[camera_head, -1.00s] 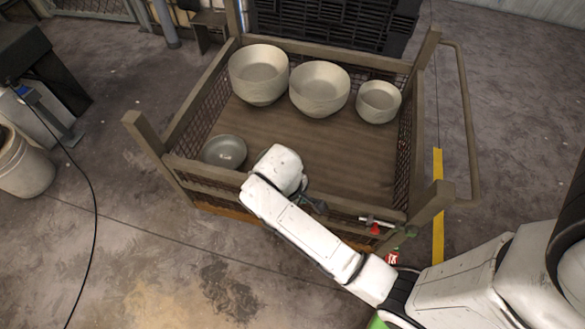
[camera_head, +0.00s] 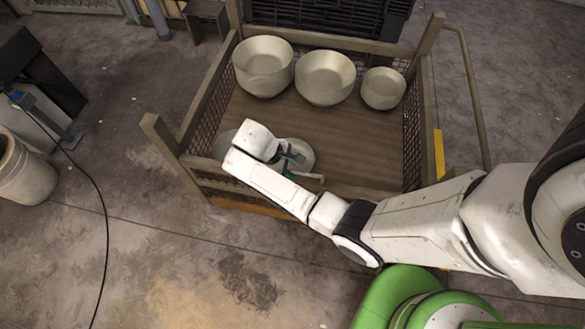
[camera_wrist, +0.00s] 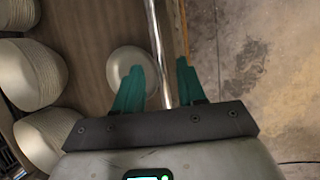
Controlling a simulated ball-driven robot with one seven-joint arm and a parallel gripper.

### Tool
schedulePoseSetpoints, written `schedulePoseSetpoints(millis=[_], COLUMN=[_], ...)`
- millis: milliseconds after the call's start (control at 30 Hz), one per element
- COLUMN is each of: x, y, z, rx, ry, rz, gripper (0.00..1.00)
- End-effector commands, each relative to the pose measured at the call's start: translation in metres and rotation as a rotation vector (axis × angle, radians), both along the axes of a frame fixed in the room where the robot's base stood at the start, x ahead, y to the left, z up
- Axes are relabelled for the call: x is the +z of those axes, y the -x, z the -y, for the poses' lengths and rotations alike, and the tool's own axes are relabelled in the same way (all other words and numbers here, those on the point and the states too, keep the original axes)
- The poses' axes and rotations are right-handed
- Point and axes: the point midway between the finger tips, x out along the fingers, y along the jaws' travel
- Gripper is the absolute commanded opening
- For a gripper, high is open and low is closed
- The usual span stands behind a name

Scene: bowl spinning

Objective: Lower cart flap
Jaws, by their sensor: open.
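The cart (camera_head: 238,117) is a wood-floored crate with mesh sides. Its front flap (camera_head: 204,167) appears to stand upright along the near side, partly hidden by my arm. My gripper (camera_head: 293,166) is open over this near side. In the wrist view my gripper (camera_wrist: 160,66) has teal fingers on either side of the flap's bar (camera_wrist: 156,30), which passes between them. I cannot tell whether the fingers touch it.
Three pale bowls (camera_head: 264,68) (camera_head: 325,77) (camera_head: 383,88) stand at the back of the cart. Two shallower bowls lie near the front, one (camera_head: 222,145) partly behind my arm, one (camera_head: 304,153) behind my gripper. Bare floor (camera_head: 190,265) is in front.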

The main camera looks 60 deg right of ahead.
Motion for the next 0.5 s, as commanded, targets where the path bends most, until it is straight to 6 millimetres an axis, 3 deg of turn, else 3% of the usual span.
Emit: schedulePoseSetpoints(millis=[200,500], x=[-0.018,-0.021], y=[0.006,0.007], z=[0.006,0.007], rx=[0.0,0.001], ry=[0.0,0.001], rz=[0.0,0.001], gripper=[0.4,0.4])
